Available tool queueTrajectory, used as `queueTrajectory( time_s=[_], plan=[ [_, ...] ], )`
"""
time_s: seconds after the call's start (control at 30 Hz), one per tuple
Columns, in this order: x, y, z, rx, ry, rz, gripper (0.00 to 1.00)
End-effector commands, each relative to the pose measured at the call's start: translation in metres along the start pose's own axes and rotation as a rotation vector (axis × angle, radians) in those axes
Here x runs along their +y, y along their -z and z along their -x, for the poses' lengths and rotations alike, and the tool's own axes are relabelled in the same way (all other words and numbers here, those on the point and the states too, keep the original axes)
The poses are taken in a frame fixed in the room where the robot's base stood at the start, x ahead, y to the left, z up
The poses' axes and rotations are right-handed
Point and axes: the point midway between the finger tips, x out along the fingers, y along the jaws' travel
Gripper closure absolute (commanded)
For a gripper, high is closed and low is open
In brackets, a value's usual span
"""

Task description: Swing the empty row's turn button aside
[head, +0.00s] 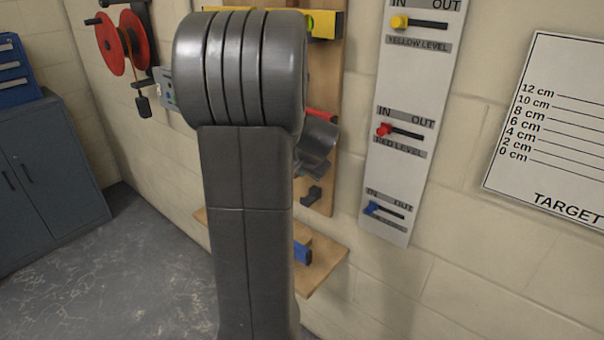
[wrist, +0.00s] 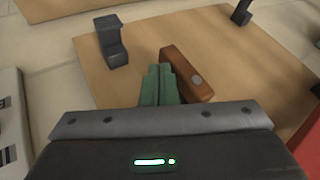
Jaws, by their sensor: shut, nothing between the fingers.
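The turn button, a brown wooden bar (wrist: 180,65) with a round metal pivot (wrist: 196,79), lies slanted on the wooden board (wrist: 100,85) in the wrist view. My gripper (wrist: 159,70) shows there as two green fingers pressed together, empty. Its tips are close beside the button's left side; I cannot tell whether they touch it. Dark brackets stand on the board at left (wrist: 112,45) and at upper right (wrist: 241,14), with no level on them. In the head view my arm hides the button and the fingers.
A yellow level (head: 325,24) and a red level (head: 320,114) are on the board (head: 335,80). A blue level (head: 302,252) lies on the shelf (head: 325,270) below. Right of the board is an IN/OUT panel (head: 395,165) with yellow, red and blue sliders.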

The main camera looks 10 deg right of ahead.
Motion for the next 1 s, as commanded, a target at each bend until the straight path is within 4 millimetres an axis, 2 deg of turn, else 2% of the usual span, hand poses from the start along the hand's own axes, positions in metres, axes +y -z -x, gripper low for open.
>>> queueTrajectory(
  time_s=[0.67, 1.0],
  plan=[
    [0.003, -0.003, -0.007, 0.020, 0.086, -0.037, 1.00],
    [0.006, -0.007, -0.016, 0.051, 0.213, -0.089, 1.00]
  ],
)
